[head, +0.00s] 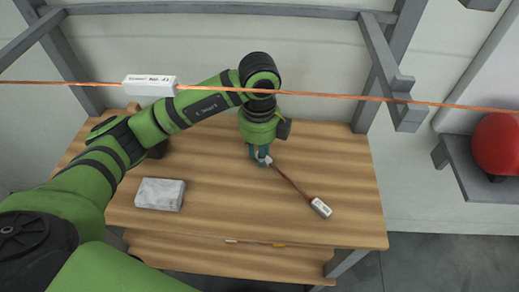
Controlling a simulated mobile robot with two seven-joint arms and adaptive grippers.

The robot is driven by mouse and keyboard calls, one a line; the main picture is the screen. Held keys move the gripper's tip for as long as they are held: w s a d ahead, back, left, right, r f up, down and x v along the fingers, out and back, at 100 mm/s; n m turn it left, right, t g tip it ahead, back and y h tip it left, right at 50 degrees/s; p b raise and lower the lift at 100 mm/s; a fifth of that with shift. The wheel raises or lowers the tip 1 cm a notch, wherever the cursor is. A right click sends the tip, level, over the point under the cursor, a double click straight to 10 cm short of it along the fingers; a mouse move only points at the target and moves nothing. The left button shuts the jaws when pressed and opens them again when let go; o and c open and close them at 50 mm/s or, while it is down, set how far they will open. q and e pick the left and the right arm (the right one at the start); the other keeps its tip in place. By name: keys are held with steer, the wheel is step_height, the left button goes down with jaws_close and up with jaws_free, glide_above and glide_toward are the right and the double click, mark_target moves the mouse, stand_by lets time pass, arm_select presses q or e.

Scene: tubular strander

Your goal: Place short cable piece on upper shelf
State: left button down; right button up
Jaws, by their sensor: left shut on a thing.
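My left gripper (262,160) points down over the wooden upper shelf (220,205). It is shut on one end of a short cable piece (291,183), a thin copper-brown length with a white labelled tag (320,207) at its other end. The piece slants down to the right from the fingers. I cannot tell whether it touches the wood. My right gripper is not in view.
A long copper cable (330,96) with a white label block (149,85) crosses above the shelf. A grey-white block (160,194) lies at the shelf's left. A lower shelf (190,250) holds a thin piece with a yellow end. The upper shelf's front middle is clear.

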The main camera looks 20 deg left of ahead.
arm_select(q)
steer(key=c, duration=1)
jaws_free()
steer(key=shift+f, duration=0.1)
step_height(320, 180, up, 12)
steer(key=shift+r, duration=0.15)
